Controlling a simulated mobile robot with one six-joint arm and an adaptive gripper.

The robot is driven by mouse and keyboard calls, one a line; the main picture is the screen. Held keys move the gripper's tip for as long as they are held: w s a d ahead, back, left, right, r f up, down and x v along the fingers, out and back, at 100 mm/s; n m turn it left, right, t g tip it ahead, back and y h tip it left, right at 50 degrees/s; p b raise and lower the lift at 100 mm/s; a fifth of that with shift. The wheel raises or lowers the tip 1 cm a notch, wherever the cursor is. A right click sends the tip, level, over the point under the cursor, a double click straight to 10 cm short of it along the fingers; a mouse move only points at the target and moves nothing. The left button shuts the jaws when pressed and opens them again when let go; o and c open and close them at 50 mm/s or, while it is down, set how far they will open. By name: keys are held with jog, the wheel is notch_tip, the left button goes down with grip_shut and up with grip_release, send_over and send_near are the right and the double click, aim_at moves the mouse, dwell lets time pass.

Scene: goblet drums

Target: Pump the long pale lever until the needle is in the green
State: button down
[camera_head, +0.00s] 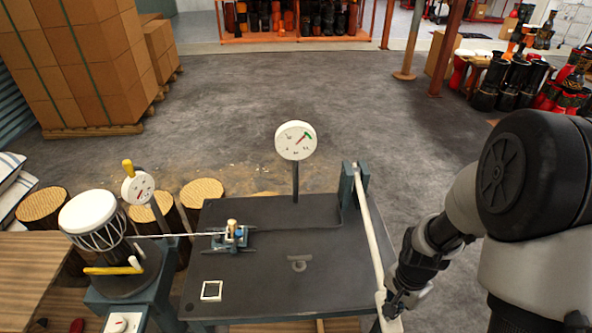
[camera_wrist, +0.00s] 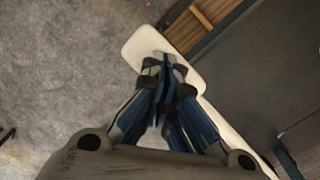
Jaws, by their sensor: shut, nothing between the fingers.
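The long pale lever (camera_head: 374,240) runs from a blue-grey bracket (camera_head: 347,188) at the back right of the dark bench toward the front edge. Its wide flat end plate shows in the wrist view (camera_wrist: 145,42). My gripper (camera_head: 392,303) is shut and empty at that end. In the wrist view my fingertips (camera_wrist: 164,66) overlap the plate; I cannot tell whether they touch it. The round white gauge (camera_head: 293,146) stands on a post behind the bench, with a green band at its upper right. Its red needle points up and right toward the band; whether it is inside is too small to tell.
A goblet drum (camera_head: 93,217) with a smaller dial (camera_head: 138,187) stands at the left, joined by a cord to a small blue device (camera_head: 231,237) on the bench (camera_head: 260,285). Log stools (camera_head: 202,191) and stacked boxes (camera_head: 82,60) stand behind.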

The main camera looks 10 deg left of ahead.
notch_tip(320, 180, up, 18)
jog(key=s+p, duration=0.1)
jog(key=p, duration=1.2)
jog(key=shift+d, duration=0.2)
jog(key=shift+f, duration=0.15)
jog(key=s+r+n+t+b, duration=0.2)
jog(key=s+r+n, duration=0.25)
jog(key=r, duration=0.95)
jog(key=s+r+n+t+b, duration=0.2)
jog(key=s+r+n+b, duration=0.1)
jog(key=s, duration=0.7)
jog(key=shift+n+t+b, duration=0.3)
jog(key=shift+n+b, duration=0.15)
jog(key=shift+b, duration=0.35)
jog(key=shift+a, duration=0.15)
